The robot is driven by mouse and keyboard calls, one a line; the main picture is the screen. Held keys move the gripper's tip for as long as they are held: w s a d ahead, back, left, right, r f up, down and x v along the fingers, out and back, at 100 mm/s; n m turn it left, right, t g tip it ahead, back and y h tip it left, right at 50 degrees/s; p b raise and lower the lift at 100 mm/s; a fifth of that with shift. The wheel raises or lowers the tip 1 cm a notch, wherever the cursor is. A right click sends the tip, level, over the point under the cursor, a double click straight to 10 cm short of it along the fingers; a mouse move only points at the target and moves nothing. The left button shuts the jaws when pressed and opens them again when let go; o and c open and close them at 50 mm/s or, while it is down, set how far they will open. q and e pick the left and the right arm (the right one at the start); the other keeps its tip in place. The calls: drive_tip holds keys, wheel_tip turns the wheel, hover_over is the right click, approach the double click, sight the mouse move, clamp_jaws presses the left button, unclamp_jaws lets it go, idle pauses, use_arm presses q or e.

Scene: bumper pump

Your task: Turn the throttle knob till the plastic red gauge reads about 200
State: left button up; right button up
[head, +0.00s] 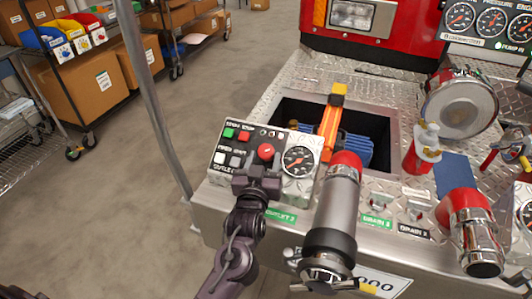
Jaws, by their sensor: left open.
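The control panel (225,150) sits on the metal deck, with small green, red and white buttons. A round red knob (265,151) stands near its right part. A round black-faced gauge (299,160) sits right of the knob; its needle reading is too small to tell, and no red casing shows on it. My left gripper (257,176) is open, just in front of and below the red knob at the panel's front edge. I cannot tell whether it touches the knob or panel. My right gripper is not in view.
A metal pipe with a red collar (345,165) rises close right of the gauge. Behind the panel is a recess with an orange-handled tool (331,120). A grey pole (148,85) stands left of the panel. More gauges (490,22) are at the upper right. Floor at left is open.

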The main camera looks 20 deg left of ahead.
sight(265, 158)
use_arm(q)
drive_tip(key=s, duration=0.3)
drive_tip(key=shift+s+d, duration=0.2)
drive_tip(key=shift+s, duration=0.4)
